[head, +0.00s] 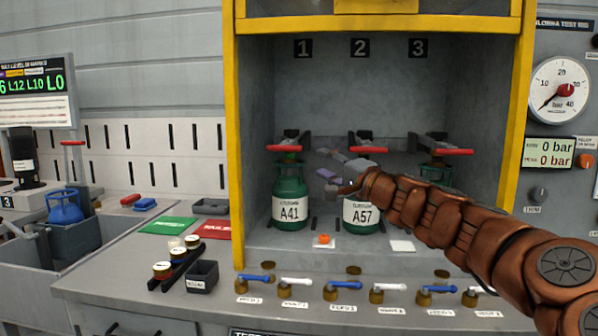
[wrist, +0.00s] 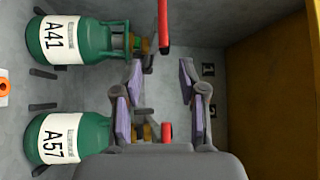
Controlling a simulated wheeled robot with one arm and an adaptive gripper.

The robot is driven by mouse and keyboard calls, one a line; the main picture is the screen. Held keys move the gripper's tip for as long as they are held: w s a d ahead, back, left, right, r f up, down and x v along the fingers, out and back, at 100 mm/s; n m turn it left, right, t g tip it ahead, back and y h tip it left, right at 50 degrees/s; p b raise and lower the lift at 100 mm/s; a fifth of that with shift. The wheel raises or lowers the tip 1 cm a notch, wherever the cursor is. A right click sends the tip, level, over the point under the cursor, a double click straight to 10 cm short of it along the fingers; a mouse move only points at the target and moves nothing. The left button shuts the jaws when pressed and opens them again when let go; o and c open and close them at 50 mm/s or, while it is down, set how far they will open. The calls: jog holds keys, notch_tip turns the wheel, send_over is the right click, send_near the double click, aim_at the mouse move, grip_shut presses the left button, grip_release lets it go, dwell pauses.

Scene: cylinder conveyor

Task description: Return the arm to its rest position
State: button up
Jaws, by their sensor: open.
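My brown jointed arm reaches from the right into the yellow-framed test booth in the head view. My gripper (head: 335,172) is open and empty, in front of and between the two green cylinders. Its two purple-padded fingers also show apart in the wrist view (wrist: 155,92). Cylinder A41 (head: 290,190) stands upright in station 1. Cylinder A57 (head: 362,212) stands in station 2, its top partly hidden by my gripper and arm. Both also show in the wrist view, A41 (wrist: 78,42) and A57 (wrist: 75,138). Part of station 3 is hidden behind my arm.
Red clamp handles (head: 369,149) hang above the stations. The booth's yellow left post (head: 233,150) stands close to A41. Valve levers (head: 343,285) line the front ledge. Left are green (head: 168,225) and red (head: 216,230) mats, a small black bin (head: 202,275) and a blue cylinder (head: 65,207).

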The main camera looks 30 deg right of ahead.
jog(key=a+r+n+g+y+p, duration=0.3)
jog(key=a+n+g+y+p, duration=0.35)
jog(key=a, duration=1.35)
jog(key=s+a+f+n+g+p, duration=0.25)
jog(key=s+a+p, duration=0.2)
jog(key=a, duration=0.25)
jog(key=s+a+f+n+g+p, duration=0.25)
jog(key=a+n+p, duration=0.2)
jog(key=a, duration=0.35)
jog(key=s+a+f+n+g+h+p, duration=0.1)
jog(key=s+f+g+h+p, duration=0.2)
jog(key=s, duration=0.4)
jog(key=s+a+f+n+g+p, duration=0.1)
jog(key=s+g+p, duration=0.2)
jog(key=s+p, duration=0.3)
jog(key=s+d+g+h+p, duration=0.4)
jog(key=s+d+p, duration=0.3)
jog(key=s, duration=0.7)
jog(key=shift+s+d+f+h, duration=0.25)
jog(key=shift+d+h, duration=0.4)
jog(key=shift+d, duration=0.4)
